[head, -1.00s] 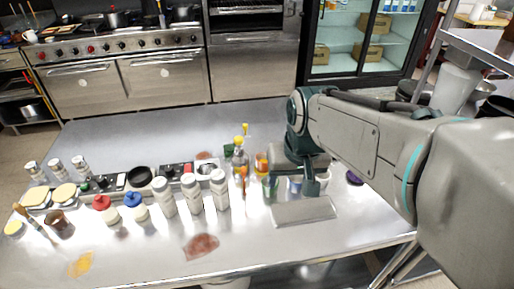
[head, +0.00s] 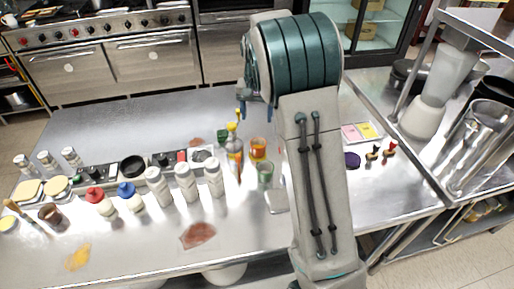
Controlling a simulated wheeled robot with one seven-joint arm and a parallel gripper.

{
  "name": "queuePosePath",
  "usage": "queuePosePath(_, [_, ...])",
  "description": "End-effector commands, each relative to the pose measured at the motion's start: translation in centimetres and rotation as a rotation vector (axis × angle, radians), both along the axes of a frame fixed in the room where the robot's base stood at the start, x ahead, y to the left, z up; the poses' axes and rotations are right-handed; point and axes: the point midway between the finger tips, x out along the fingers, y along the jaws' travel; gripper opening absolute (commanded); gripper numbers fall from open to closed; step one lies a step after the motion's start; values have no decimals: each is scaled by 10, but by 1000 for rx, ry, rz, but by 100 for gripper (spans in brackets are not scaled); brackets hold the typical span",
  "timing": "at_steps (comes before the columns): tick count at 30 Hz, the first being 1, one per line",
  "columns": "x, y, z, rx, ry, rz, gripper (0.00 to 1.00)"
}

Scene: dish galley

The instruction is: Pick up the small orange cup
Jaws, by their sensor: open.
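A small orange cup (head: 258,149) stands on the steel table in the head view, just left of my raised arm. The jaws of my gripper are hidden behind the arm, so I see nothing held.
Several white bottles (head: 186,182) stand left of the cups. A grey tray (head: 277,201) lies partly behind my arm. A dark purple round item (head: 352,160) and small red-topped items (head: 390,149) are to its right. The table's back left is clear.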

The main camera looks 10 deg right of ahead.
Motion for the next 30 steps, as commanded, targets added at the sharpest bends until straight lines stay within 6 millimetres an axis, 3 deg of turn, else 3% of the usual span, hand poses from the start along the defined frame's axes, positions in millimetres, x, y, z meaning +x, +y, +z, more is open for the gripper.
queuePosePath(12, [0, -1, -71, 0, 4, -2, 60])
queuePosePath(20, [0, -1, -90, -1, 4, -1, 60])
queuePosePath(30, [0, -3, -132, 0, 3, 1, 60])
